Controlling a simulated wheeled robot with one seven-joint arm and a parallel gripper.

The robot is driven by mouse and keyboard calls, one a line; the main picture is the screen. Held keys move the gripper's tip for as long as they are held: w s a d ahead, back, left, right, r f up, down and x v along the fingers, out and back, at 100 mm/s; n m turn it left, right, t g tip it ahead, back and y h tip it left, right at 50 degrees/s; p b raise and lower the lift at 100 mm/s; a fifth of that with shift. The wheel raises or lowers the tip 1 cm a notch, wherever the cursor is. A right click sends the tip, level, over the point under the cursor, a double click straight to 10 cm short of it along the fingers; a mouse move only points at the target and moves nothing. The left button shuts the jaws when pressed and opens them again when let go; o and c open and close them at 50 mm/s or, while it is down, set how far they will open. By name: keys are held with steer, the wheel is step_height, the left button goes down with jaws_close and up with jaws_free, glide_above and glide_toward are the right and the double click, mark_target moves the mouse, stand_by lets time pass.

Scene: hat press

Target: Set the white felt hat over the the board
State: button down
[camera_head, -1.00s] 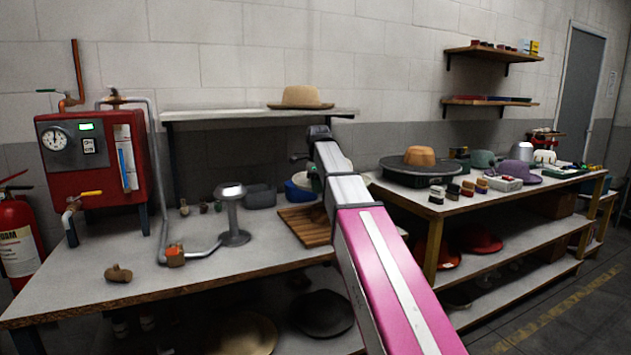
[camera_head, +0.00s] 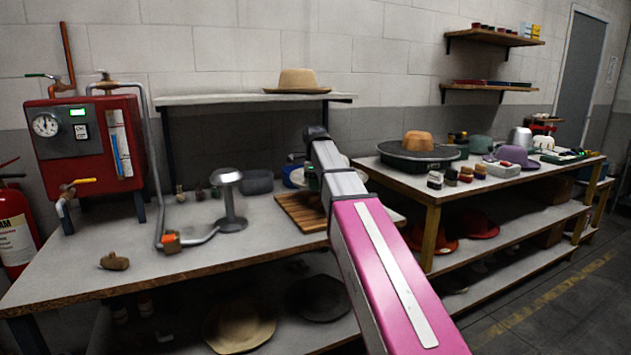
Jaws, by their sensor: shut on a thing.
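A slatted wooden board (camera_head: 299,213) lies on the near table, partly behind my arm. My arm reaches up the middle of the picture. Its pink and silver links cover the space behind them, and my gripper is hidden. A blue and white rounded thing (camera_head: 295,177) shows just left of the arm, above the board, too covered to identify. No white felt hat can be made out for certain. A small white shape (camera_head: 544,143) stands on the far right table, too small to name surely.
A metal pedestal (camera_head: 231,203) stands left of the board. A red boiler (camera_head: 91,148) with pipes is further left. A tan hat (camera_head: 297,80) sits on the raised shelf (camera_head: 240,99). The right table holds a black round pan (camera_head: 405,158) and several hats. The near table's front is mostly clear.

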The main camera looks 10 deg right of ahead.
mark_target(315, 219)
steer(key=shift+f, duration=4.9)
steer(key=c, duration=1.1)
jaws_free()
step_height(315, 219, up, 11)
steer(key=shift+a+f, duration=0.1)
